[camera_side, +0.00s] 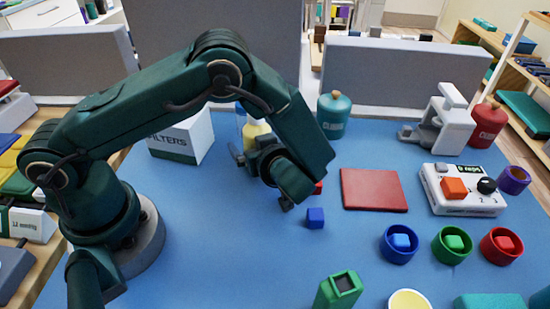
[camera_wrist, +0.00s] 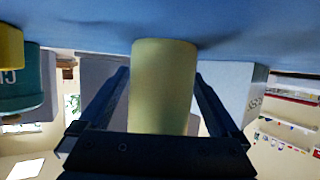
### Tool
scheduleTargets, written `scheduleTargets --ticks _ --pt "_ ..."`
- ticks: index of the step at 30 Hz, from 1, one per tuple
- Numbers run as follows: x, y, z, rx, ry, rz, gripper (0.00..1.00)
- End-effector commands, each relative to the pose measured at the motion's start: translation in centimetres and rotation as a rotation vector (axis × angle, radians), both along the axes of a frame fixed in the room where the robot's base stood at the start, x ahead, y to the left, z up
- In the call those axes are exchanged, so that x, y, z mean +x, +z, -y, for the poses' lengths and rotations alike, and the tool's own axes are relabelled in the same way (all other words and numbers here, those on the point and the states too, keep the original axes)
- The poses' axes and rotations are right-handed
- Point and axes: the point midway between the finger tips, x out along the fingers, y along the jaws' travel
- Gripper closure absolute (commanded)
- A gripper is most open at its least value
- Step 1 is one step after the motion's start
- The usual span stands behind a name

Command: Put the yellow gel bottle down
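The yellow gel bottle (camera_wrist: 163,90) stands between the two fingers of my gripper (camera_wrist: 161,72) in the wrist view, which looks upside down. The fingertips meet its sides, so my gripper looks shut on it. In the side view the bottle (camera_side: 256,131) is pale yellow and partly hidden behind my gripper (camera_side: 250,156). It looks upright and low over the blue table (camera_side: 225,240). I cannot tell whether its base touches the table.
A white FILTERS box (camera_side: 182,138) stands left of the bottle, and a teal bottle (camera_side: 334,116) to its right. A blue cube (camera_side: 315,218), a partly hidden red cube (camera_side: 318,187) and a red pad (camera_side: 373,190) lie nearer. Grey panels (camera_side: 395,80) edge the back. The front-left table is clear.

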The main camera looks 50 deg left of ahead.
Motion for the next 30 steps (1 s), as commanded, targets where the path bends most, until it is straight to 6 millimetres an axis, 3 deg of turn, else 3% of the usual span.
scheduleTargets --ticks 9,21,30 --pt "0.0 0.5 0.1 0.000 -0.001 0.001 0.02" --pt "-1.8 2.8 5.6 -0.001 -0.002 0.003 0.02" --pt "-2.2 3.2 6.6 0.001 0.001 0.001 0.02"
